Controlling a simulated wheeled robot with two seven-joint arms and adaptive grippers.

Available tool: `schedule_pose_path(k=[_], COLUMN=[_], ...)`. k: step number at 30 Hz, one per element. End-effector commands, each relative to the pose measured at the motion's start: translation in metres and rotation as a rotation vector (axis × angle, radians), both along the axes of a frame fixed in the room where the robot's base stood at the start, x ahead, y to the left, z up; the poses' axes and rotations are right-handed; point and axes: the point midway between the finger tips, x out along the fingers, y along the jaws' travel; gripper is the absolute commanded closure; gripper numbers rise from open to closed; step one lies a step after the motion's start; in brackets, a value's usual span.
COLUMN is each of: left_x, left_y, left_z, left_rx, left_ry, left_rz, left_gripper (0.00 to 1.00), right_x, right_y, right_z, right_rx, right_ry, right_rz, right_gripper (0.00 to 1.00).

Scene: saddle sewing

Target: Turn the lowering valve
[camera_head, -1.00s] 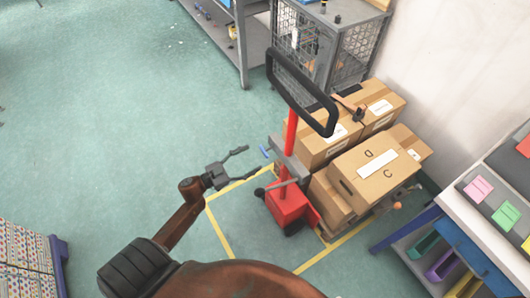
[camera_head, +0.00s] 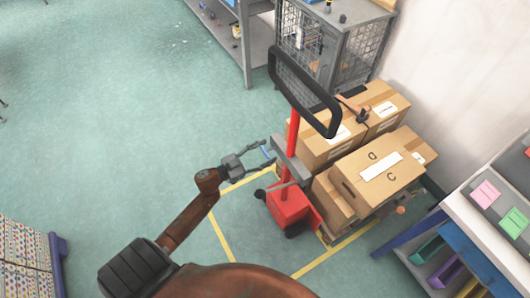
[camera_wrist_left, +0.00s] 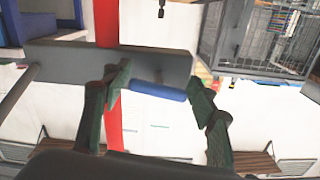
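The lowering valve appears to be the short blue handle (camera_head: 265,151) on the grey bracket (camera_head: 290,163) of the red pallet jack (camera_head: 291,205). My left gripper (camera_head: 268,154) is open at the left side of the bracket. Its two fingertips (camera_wrist_left: 160,84) lie on either side of the blue handle in the picture; I cannot tell whether they touch it. My right gripper is not in view.
The black loop handle (camera_head: 304,90) rises above the post. Cardboard boxes (camera_head: 378,170) are stacked behind the jack. A wire cage (camera_head: 362,52) stands at the back, a bench (camera_head: 452,235) at right.

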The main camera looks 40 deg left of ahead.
Motion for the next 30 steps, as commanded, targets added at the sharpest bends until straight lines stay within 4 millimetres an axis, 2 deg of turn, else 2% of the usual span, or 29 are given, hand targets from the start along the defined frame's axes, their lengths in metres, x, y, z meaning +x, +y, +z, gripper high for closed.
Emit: schedule_pose_path(k=[2, 12, 23, 30], left_x=[0.0, 0.0, 0.0, 0.0], left_y=[0.0, 0.0, 0.001, 0.002], left_z=[0.0, 0.0, 0.001, 0.001], left_rx=[0.0, 0.0, 0.054, 0.201], left_ry=[0.0, 0.0, -0.022, -0.082], left_rz=[0.0, 0.0, 0.001, 0.001], left_gripper=[0.53, 0.77, 0.78, 0.78], right_x=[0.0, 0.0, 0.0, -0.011], right_y=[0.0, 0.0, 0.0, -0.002], right_z=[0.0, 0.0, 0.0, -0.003], right_rx=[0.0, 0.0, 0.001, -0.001], right_ry=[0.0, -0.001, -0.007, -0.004], right_rz=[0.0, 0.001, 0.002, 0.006], right_gripper=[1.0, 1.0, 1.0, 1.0])
